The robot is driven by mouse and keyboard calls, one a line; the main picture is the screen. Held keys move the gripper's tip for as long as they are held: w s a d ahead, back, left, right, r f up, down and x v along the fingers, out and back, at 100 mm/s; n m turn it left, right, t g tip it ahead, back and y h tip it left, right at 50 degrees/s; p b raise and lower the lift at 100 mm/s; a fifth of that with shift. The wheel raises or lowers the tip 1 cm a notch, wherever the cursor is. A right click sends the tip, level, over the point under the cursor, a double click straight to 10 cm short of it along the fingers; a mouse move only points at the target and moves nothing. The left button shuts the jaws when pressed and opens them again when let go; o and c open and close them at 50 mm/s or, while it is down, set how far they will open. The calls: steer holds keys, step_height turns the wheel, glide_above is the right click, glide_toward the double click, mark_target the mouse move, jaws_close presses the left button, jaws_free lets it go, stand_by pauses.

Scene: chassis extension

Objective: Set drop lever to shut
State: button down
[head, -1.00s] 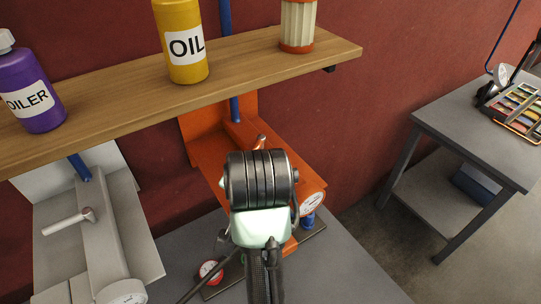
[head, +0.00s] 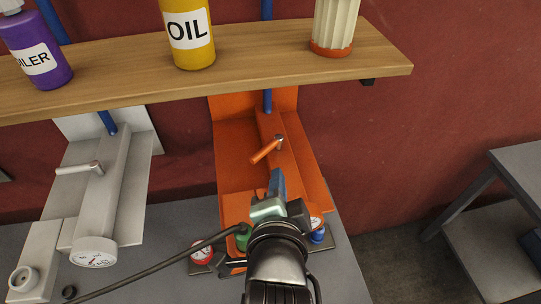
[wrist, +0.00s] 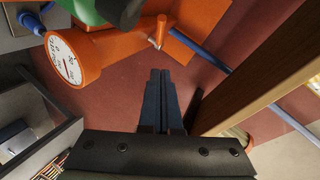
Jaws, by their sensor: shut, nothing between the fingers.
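An orange lever (head: 266,151) with a metal pivot sits on the orange unit (head: 235,165) below the shelf. Its handle points left and slightly toward me from the pivot. A pale grey lever (head: 78,169) sits on the grey unit (head: 128,175) to the left, its handle also pointing left. I cannot tell which is the drop lever. My gripper (head: 277,178) is shut and empty, in front of the orange lever in the head view and apart from it. In the wrist view my gripper (wrist: 161,75) points toward the wall, with the orange lever (wrist: 161,30) just beyond its tips.
A wooden shelf (head: 120,90) overhangs both units, bearing a yellow oil bottle (head: 188,35), a purple oiler (head: 35,50) and a filter (head: 334,25). A blue pipe (head: 268,101) runs to the orange unit. A black cable (head: 150,272) crosses the front. A grey table (head: 515,165) stands right.

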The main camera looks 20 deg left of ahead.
steer(key=p, duration=0.2)
glide_toward(268, 150)
steer(key=w, duration=0.2)
steer(key=w+d, duration=0.1)
steer(key=shift+w+d+r, duration=0.2)
steer(key=shift+w, duration=0.15)
steer(key=shift+w+a+f+p, duration=0.3)
steer(key=shift+a+f+p, duration=0.1)
steer(key=shift+a+f, duration=0.35)
steer(key=shift+w+a+f+p, duration=0.35)
steer(key=shift+a+f, duration=0.2)
steer(key=shift+a, duration=0.35)
steer(key=shift+w, duration=0.1)
